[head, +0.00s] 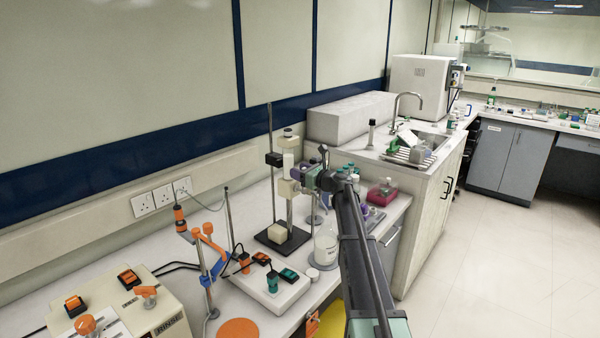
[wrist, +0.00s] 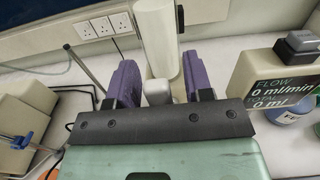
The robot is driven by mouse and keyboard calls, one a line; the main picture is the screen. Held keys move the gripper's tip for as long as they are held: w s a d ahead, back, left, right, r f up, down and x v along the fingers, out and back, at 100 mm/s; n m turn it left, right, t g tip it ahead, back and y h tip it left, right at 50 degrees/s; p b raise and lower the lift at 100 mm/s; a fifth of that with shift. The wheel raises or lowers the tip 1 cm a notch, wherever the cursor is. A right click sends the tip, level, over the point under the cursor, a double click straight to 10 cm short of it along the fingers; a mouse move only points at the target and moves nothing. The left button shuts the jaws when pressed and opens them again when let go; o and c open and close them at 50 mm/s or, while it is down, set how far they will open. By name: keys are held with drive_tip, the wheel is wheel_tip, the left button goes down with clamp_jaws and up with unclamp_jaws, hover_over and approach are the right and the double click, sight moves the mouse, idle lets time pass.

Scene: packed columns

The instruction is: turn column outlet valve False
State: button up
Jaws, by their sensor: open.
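The white column (head: 288,163) stands upright on a stand with a black base (head: 282,240) and a rod. In the wrist view the column (wrist: 157,38) rises just beyond my fingers. My gripper (wrist: 158,75) is open, with one purple finger on each side of a small pale grey knob (wrist: 157,91), which appears to be the outlet valve's handle. There are gaps between the knob and both fingers. In the head view my gripper (head: 306,174) is beside the column on its right, and my arm hides part of the bench behind.
A flow meter (wrist: 283,82) reading 0 ml/min and 0 ml is close right of my gripper. A beaker (head: 326,247) stands below my arm. A white plate with teal and orange parts (head: 268,287), an orange clamp stand (head: 204,262) and a control box (head: 130,305) are left.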

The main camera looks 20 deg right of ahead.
drive_tip(key=shift+c, duration=0.5)
clamp_jaws()
